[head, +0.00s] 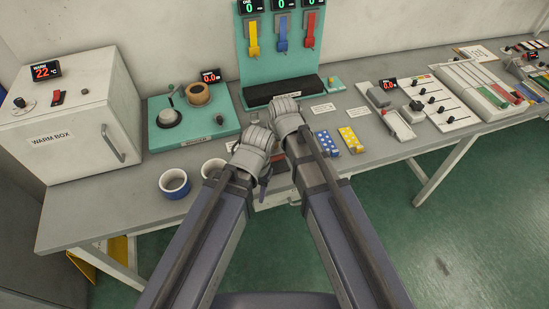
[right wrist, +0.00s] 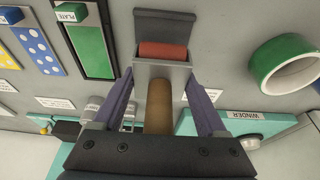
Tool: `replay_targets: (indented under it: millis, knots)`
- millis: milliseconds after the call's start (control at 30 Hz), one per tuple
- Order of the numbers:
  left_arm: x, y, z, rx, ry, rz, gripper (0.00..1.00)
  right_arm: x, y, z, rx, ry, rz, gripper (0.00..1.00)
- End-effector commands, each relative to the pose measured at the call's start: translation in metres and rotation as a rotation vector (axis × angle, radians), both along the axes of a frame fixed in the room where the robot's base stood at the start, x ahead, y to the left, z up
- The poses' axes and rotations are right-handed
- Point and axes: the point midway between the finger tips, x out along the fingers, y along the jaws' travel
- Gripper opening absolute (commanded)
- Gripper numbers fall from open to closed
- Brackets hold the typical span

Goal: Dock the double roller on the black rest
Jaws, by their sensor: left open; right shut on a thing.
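In the right wrist view, my right gripper (right wrist: 160,85) is shut on the double roller. Its brown cylinder (right wrist: 158,105) lies between the purple fingers, and its red roller (right wrist: 163,50) sits in a grey metal frame (right wrist: 148,70). A dark grey plate (right wrist: 165,22) lies just beyond the red roller; I cannot tell if it is the black rest or whether they touch. In the head view, my right gripper (head: 283,152) is over the table's middle, largely hidden by its wrist. My left gripper (head: 265,178) is open beside it, above the table's front edge.
A teal winder (head: 160,140) and the white warm box (head: 60,130) stand left. Two cup-like rings (head: 174,183) lie near the front edge; a green ring (right wrist: 270,65) shows in the wrist view. Blue (head: 326,144) and yellow dotted strips (head: 350,140) lie right of my grippers.

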Motion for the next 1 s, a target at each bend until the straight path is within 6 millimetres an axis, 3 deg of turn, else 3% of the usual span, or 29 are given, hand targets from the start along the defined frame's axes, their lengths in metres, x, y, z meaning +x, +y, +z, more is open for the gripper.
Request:
replay_targets:
  millis: [167, 467, 1000]
  knots:
    - [0.0, 0.0, -0.005, 0.0, 0.0, 0.0, 0.5, 0.0, 0.0, -0.005, 0.0, -0.001, 0.0, 0.08]
    - [0.0, 0.0, -0.037, 0.0, 0.0, 0.0, 0.5, 0.0, 0.0, -0.037, 0.0, -0.001, 0.0, 0.08]
    - [0.0, 0.0, -0.043, 0.0, 0.0, 0.0, 0.5, 0.0, 0.0, -0.043, 0.0, 0.0, 0.0, 0.08]
